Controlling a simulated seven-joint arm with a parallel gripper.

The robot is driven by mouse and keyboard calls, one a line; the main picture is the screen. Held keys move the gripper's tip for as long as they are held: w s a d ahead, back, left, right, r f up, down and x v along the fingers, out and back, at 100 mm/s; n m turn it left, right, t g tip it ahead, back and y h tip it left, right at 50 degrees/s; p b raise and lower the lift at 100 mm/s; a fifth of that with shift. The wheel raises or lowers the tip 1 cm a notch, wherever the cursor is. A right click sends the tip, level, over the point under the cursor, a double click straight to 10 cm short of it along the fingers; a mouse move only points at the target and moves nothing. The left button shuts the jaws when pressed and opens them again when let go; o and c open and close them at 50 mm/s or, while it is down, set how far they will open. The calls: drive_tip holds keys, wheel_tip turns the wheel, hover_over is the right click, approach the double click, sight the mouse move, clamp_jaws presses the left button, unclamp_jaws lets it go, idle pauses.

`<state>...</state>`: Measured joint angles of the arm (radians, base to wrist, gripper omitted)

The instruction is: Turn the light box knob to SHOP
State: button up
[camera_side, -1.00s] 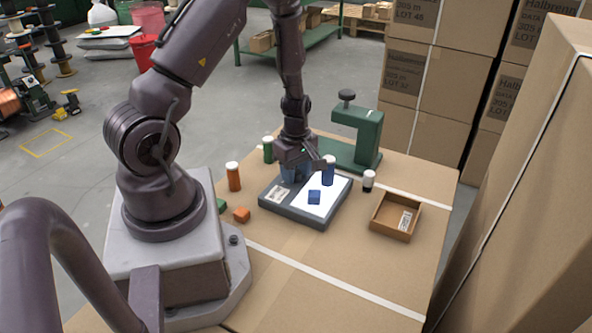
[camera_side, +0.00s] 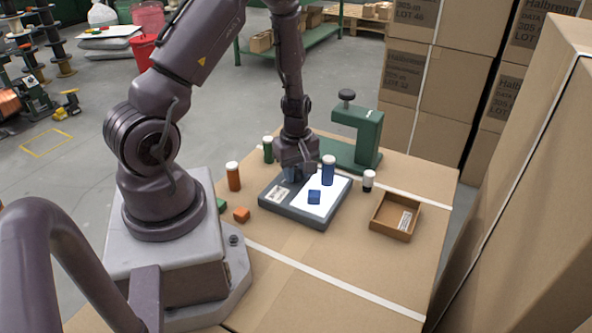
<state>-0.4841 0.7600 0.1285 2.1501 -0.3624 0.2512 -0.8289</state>
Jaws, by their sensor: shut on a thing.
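The light box (camera_side: 292,219) is a dark grey slab with a bright white panel (camera_side: 313,204), lying on the cardboard-topped work surface. A small pale label (camera_side: 279,194) with markings too small to read is on its left part. My gripper (camera_side: 293,174) points down over the back left part of the box. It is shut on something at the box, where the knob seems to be. The knob itself is hidden behind the fingers, so its setting cannot be seen.
A blue jar (camera_side: 328,171) stands just right of my gripper. Orange (camera_side: 233,177), green (camera_side: 268,150) and black-and-white (camera_side: 368,181) containers stand around the box. A green press-like stand (camera_side: 357,138) is behind. The front surface is clear.

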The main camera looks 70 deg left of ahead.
sight(296, 171)
drive_tip(key=m, duration=1.3)
drive_tip(key=shift+r+m, duration=0.1)
drive_tip(key=shift+m, duration=0.2)
idle(0.4)
drive_tip(key=o, duration=0.7)
drive_tip(key=shift+c, duration=0.2)
wheel_tip(296, 171, up, 13)
drive_tip(key=shift+s, duration=0.1)
